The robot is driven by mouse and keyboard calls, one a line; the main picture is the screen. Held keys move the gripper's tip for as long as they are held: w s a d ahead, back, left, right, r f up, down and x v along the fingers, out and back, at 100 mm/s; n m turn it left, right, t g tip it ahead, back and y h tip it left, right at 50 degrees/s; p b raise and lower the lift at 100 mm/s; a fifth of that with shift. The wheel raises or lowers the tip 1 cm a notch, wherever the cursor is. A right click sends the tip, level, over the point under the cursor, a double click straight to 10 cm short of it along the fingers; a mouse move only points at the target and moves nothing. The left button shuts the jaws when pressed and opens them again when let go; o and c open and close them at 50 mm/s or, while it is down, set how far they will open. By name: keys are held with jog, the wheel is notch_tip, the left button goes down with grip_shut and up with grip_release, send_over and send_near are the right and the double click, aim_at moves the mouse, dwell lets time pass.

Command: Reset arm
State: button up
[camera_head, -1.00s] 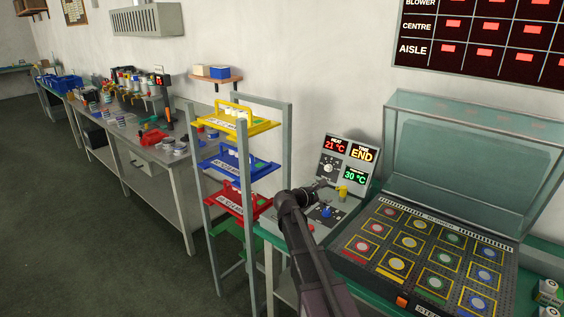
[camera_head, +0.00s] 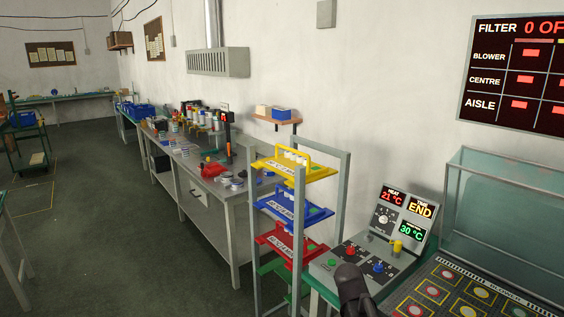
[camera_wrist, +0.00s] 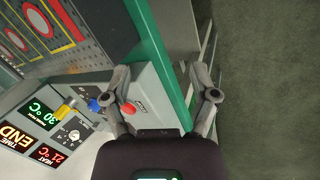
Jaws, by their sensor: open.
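My arm shows at the bottom of the head view, in front of the control panel, with its fingers out of clear sight there. In the wrist view my gripper (camera_wrist: 162,82) is open, its two fingers apart with nothing between them. It hangs over the green bench edge (camera_wrist: 165,60) beside the control box (camera_head: 352,258). The red button (camera_wrist: 128,108) on the box shows close to the left finger; I cannot tell whether they touch. The display (camera_head: 408,212) reads heat 21 °C, time END and 30 °C.
A rack (camera_head: 341,200) with yellow, blue and red trays stands left of the control box. A glass-lidded machine (camera_head: 500,225) with ringed pads is at the right. A long workbench (camera_head: 215,205) with tools runs along the wall.

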jog(key=s+a+m+g+y+p, duration=0.1)
jog(key=s+a+m+y, duration=0.2)
jog(key=s+a, duration=0.3)
jog(key=shift+s+a+m+g+y, duration=0.25)
jog(key=shift+s+m+y, duration=0.2)
jog(key=shift+s, duration=0.35)
jog(key=shift+r, duration=0.1)
